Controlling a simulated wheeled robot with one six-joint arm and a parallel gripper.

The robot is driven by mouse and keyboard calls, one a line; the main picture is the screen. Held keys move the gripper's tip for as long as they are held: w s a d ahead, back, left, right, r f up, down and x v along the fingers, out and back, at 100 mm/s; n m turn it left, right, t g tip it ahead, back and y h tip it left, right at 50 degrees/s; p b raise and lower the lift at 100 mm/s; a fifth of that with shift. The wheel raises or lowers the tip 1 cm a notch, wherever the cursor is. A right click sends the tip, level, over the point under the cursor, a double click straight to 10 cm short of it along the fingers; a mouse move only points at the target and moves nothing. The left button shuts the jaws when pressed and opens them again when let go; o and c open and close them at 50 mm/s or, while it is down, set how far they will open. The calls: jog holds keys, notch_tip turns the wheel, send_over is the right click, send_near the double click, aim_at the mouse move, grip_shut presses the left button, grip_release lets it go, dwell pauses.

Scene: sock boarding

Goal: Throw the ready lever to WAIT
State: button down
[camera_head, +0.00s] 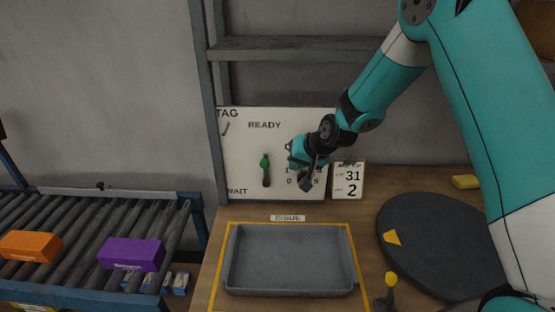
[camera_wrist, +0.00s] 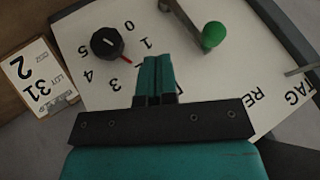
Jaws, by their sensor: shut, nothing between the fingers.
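The ready lever has a green knob (camera_head: 265,162) and stands on a white board (camera_head: 240,150). The knob is at the upper end of a dark slot, on the side of the READY lettering; WAIT is printed at the board's lower left. In the wrist view the board appears turned over, and the green knob (camera_wrist: 214,36) is right of my fingers. My gripper (camera_head: 307,185) is in front of the board, to the right of the lever and apart from it. Its fingers (camera_wrist: 155,62) are shut and empty.
A black dial (camera_wrist: 107,43) with numbers is left of my fingers in the wrist view. A date card (camera_head: 348,181) stands right of the board. Below are a grey tray (camera_head: 290,290), a dark round plate (camera_head: 430,240) and a yellow-topped stick (camera_head: 391,280). A roller conveyor (camera_head: 80,215) is at left.

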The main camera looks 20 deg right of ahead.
jog(key=shift+w+a+f+p, duration=0.2)
jog(key=shift+w+a+p, duration=0.25)
jog(key=shift+a, duration=0.3)
jog(key=shift+w+a+f+p, duration=0.15)
jog(key=shift+w+a+p, duration=0.15)
jog(key=shift+w+a, duration=0.3)
jog(key=shift+w+a+f+p, duration=0.2)
jog(key=shift+w+a+p, duration=0.2)
jog(key=shift+a, duration=0.45)
